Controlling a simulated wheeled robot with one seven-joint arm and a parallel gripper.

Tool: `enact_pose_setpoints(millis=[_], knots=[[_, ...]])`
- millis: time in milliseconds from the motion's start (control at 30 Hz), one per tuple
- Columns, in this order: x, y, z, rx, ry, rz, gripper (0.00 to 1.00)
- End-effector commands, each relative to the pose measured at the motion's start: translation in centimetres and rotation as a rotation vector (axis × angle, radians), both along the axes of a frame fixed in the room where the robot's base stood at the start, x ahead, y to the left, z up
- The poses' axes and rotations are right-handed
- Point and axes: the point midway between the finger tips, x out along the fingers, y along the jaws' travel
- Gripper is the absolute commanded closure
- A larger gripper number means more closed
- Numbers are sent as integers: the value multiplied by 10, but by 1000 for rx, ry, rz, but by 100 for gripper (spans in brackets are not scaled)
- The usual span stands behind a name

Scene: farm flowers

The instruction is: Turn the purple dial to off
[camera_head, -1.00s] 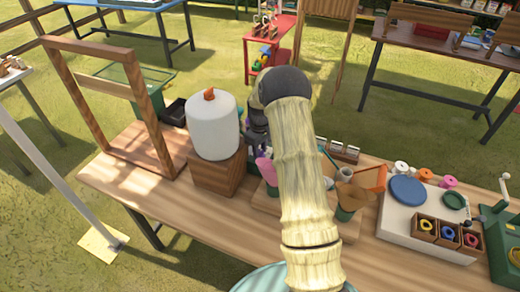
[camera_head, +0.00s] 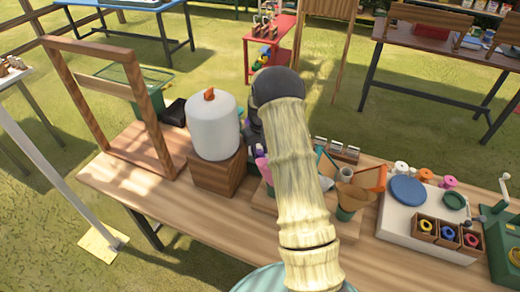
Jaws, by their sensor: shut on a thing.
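My arm reaches across the bench and ends in my dark gripper (camera_head: 251,128), just right of the white tank (camera_head: 212,128) with the orange knob. The upper arm and the tank hide most of the gripper. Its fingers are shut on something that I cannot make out. I cannot clearly see the purple dial. A small purple patch (camera_head: 259,150) shows just below the gripper, but I cannot tell what it belongs to.
The tank stands on a wooden block (camera_head: 216,176) on the bench (camera_head: 190,218). A wooden frame (camera_head: 83,98) stands at left. Cones in a wooden stand are close to the arm. A white board (camera_head: 395,222) with spools is at right.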

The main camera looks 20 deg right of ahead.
Motion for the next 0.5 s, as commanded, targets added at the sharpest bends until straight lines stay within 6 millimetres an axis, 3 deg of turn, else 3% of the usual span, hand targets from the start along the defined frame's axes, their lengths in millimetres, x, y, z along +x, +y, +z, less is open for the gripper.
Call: enact_pose_setpoints(millis=[100,133,233,500], knots=[[3,0,3,-2,-9,2,92],[3,0,3,-2,-9,2,68],[2,0,3,-2,-8,2,48],[1,1,1,1,-4,5,48]])
